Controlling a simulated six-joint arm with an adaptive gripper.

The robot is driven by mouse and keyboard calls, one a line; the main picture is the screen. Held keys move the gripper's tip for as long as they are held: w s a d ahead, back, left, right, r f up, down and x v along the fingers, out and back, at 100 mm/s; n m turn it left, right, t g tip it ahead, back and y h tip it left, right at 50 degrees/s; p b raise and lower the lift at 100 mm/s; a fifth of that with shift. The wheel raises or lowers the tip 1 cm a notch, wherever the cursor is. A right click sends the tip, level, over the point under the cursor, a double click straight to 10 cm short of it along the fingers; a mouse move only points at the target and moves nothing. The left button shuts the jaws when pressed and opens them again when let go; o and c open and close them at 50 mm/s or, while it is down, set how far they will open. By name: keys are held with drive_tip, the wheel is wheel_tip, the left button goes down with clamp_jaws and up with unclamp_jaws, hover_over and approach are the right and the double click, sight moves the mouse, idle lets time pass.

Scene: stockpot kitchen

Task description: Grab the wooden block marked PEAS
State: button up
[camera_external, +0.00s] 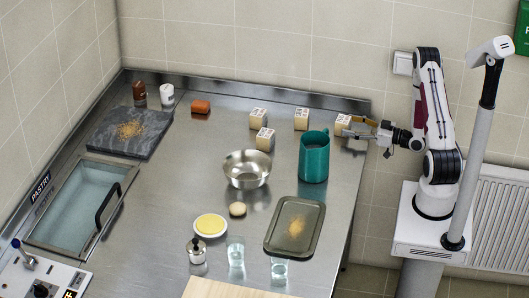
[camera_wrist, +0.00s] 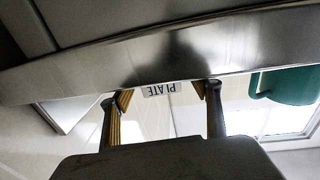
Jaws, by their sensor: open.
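Several pale wooden cubes with dark lettering stand at the back right of the steel counter: a left one (camera_external: 258,118), a nearer one (camera_external: 265,139), a middle one (camera_external: 301,119) and a right one (camera_external: 342,124). Their lettering is too small to read, so I cannot tell which is PEAS. My gripper (camera_external: 352,127) is open at the right one, its fingers partly covering it. In the wrist view my gripper (camera_wrist: 168,93) shows two spread fingers, with a pale surface reading PLATE (camera_wrist: 160,89), upside down, between their tips. I cannot tell whether anything touches.
A teal pitcher (camera_external: 314,158) stands just nearer and left of my gripper; it also shows in the wrist view (camera_wrist: 290,86). A steel bowl (camera_external: 247,170) and a dark tray (camera_external: 295,227) are farther forward. The back wall is close behind the cubes.

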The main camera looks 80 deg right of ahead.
drive_tip(key=c, duration=1.3)
drive_tip(key=shift+o, duration=0.2)
drive_tip(key=shift+r, duration=0.25)
wheel_tip(320, 180, up, 10)
drive_tip(key=shift+f, duration=0.25)
